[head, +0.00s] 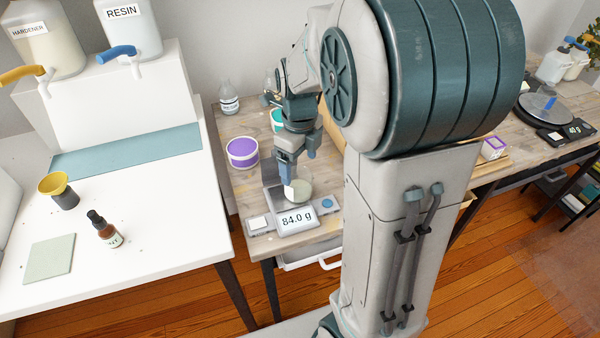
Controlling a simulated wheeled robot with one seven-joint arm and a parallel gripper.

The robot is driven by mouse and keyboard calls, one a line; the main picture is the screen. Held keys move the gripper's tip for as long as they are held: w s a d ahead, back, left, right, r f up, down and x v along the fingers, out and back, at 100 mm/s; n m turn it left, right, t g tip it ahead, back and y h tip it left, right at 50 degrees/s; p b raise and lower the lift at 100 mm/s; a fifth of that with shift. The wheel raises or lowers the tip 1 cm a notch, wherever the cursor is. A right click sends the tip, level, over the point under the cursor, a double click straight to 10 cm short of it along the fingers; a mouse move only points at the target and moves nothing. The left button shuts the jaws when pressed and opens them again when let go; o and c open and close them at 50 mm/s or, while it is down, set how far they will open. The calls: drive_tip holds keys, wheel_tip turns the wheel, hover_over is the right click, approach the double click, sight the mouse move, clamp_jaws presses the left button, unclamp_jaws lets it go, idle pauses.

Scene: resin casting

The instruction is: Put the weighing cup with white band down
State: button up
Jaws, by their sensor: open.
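The weighing cup (301,190), pale and small, stands on the pan of the digital scale (270,199) on the wooden bench. The scale's display reads 84.0 g. My gripper (296,170) points down right over the cup, with its blue-grey fingers at the cup's upper part. The fingers are open, and one hides part of the cup. I cannot tell whether a finger touches it, and its white band is hard to make out.
A purple tub (242,152) stands left of the scale, with a teal-labelled tub (277,120) and a clear bottle (228,98) behind. My arm hides the bench's right part.

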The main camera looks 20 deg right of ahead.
drive_tip(key=s+a+r+n+t, duration=0.1)
drive_tip(key=s+n, duration=0.6)
drive_tip(key=n, duration=0.7)
drive_tip(key=s+a+r+n+t, duration=0.1)
drive_tip(key=s+n, duration=0.6)
drive_tip(key=n, duration=0.8)
wheel_tip(320, 180, up, 2)
drive_tip(key=shift+a+r, duration=0.25)
drive_tip(key=shift+a, duration=0.5)
